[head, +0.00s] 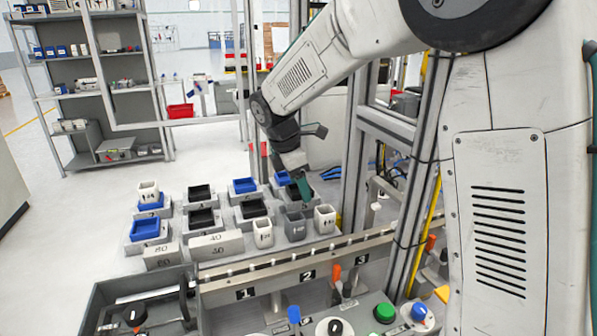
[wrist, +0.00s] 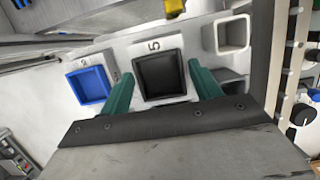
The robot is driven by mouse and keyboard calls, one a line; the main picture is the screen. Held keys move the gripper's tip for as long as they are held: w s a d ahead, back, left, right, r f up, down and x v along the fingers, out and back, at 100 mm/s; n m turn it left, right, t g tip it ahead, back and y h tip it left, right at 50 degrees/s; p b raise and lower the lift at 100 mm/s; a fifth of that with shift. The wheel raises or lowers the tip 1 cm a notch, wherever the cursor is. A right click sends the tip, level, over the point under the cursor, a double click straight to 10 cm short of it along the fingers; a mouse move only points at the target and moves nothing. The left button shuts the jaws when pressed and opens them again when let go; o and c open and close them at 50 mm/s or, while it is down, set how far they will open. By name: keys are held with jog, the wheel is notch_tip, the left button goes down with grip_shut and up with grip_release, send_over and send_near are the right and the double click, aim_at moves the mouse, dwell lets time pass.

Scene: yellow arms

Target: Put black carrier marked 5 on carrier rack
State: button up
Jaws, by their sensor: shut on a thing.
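The black carrier (wrist: 160,75) is a square open tray. It sits between the two green fingers of my gripper (wrist: 163,90) in the wrist view. A pale block under it bears a 5 at its upper edge. My gripper is shut on the black carrier, a finger at each side. I cannot tell whether the carrier is lifted from the block. In the head view my gripper (head: 303,188) is low at the right end of the block rows and partly hides the carrier. I cannot tell for sure which fixture is the carrier rack.
A blue tray (wrist: 88,85) lies left of the black one, and a white cup (wrist: 233,35) stands right. Several cups, including a grey one (head: 295,227), stand in front of my gripper. A rail marked 1, 2, 3 (head: 275,277) runs nearer. An upright post (head: 355,150) stands right.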

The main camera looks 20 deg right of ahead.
jog(key=shift+f, duration=0.55)
jog(key=shift+f, duration=0.55)
jog(key=o, duration=1.3)
jog(key=shift+r, duration=3.5)
